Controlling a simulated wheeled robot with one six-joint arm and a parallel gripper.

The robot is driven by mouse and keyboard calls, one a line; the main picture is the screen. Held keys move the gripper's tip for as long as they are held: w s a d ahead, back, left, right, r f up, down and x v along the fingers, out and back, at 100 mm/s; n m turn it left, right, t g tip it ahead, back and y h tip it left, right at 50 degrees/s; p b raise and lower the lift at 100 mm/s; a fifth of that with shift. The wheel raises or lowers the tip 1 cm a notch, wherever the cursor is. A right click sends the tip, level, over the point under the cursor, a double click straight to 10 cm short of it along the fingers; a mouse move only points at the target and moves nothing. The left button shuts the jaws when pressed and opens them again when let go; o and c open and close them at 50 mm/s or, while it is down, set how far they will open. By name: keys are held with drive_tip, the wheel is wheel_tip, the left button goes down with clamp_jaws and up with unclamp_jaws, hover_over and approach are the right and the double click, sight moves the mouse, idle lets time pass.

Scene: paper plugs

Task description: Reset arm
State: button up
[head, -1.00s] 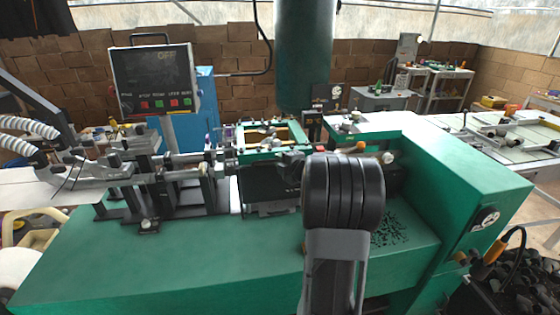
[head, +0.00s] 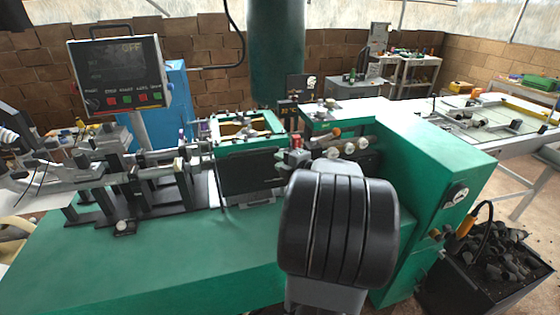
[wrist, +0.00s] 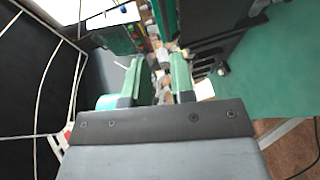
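My arm shows in the head view as a large black ribbed joint (head: 338,230) in front of the green machine (head: 170,265). My gripper is hidden behind that joint in the head view. In the wrist view my gripper (wrist: 161,75) has two green-faced fingers with a clear gap between them. It is open, and I see nothing held between the fingers. Parts of a machine show beyond the fingertips, small and hard to make out.
A control panel (head: 120,75) reading OFF stands at the back left. A black bin of dark scraps (head: 490,270) stands on the floor at the right. Worktables (head: 500,120) stand farther right. Open floor (head: 530,230) shows between the bin and these tables.

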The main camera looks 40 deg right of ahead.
idle(0.4)
drive_tip(key=s+d+f+m+g+h, duration=0.5)
drive_tip(key=d+m+g+h, duration=0.15)
drive_tip(key=m, duration=0.45)
drive_tip(key=s+a+f+m+g, duration=0.2)
drive_tip(key=s+a+m+g, duration=0.15)
drive_tip(key=m, duration=0.25)
drive_tip(key=s+a+g+y, duration=0.2)
drive_tip(key=a+y, duration=0.5)
drive_tip(key=a, duration=2.3)
drive_tip(key=shift+s+a+r+n+p, duration=0.15)
drive_tip(key=shift+s+r+n+p, duration=0.15)
drive_tip(key=shift+s+r+p, duration=0.15)
